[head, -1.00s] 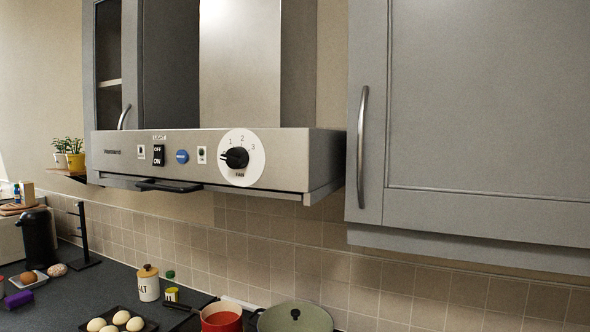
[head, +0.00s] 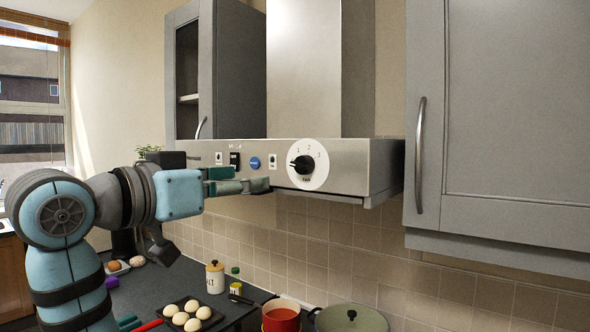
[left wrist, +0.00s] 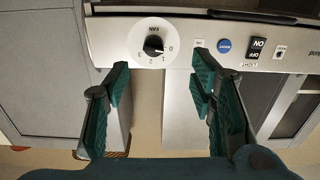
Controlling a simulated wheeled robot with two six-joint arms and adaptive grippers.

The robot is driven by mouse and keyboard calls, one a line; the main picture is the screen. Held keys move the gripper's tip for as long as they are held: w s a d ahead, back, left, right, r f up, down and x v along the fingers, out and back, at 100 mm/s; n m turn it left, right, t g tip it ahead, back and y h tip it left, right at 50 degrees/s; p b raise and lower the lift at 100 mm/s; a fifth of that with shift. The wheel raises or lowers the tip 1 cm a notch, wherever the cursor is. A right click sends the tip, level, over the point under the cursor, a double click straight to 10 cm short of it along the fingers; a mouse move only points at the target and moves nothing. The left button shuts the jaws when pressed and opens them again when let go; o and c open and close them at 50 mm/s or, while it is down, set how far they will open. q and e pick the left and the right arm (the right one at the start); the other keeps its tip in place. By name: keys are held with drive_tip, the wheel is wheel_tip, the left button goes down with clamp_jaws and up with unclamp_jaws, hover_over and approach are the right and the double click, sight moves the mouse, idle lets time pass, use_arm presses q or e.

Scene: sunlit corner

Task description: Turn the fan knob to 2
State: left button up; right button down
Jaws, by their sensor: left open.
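The fan knob (head: 302,164) is a black knob on a round white dial (head: 318,178), at the right end of the steel range hood's front panel (head: 350,160). The dial shows 1, 2 and 3, and the knob's pointer is turned left, short of the 1. My left gripper (head: 262,186) is just left of the dial in the head view, open and empty. In the left wrist view, turned upside down, the knob (left wrist: 153,46) lies beyond and between the open fingers (left wrist: 160,78), not touched. My right gripper is not in view.
The panel also holds a blue round button (head: 254,162) and a black ON/OFF light switch (head: 235,161), behind my left fingers' side. A grey cupboard (head: 500,110) stands right of the hood.

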use_arm(q)
wheel_tip(320, 180, up, 2)
drive_tip(key=s, duration=0.2)
drive_tip(key=p, duration=0.5)
approach(297, 166)
drive_tip(key=x, duration=0.9)
drive_tip(key=shift+r, duration=0.2)
drive_tip(key=shift+w+d, duration=0.1)
drive_tip(key=shift+d, duration=0.15)
drive_tip(key=shift+w+f, duration=0.15)
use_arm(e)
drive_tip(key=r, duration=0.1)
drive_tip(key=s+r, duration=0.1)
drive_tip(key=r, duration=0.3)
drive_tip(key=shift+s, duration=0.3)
use_arm(q)
drive_tip(key=shift+w, duration=0.1)
drive_tip(key=shift+c, duration=1)
drive_tip(key=c, duration=0.9)
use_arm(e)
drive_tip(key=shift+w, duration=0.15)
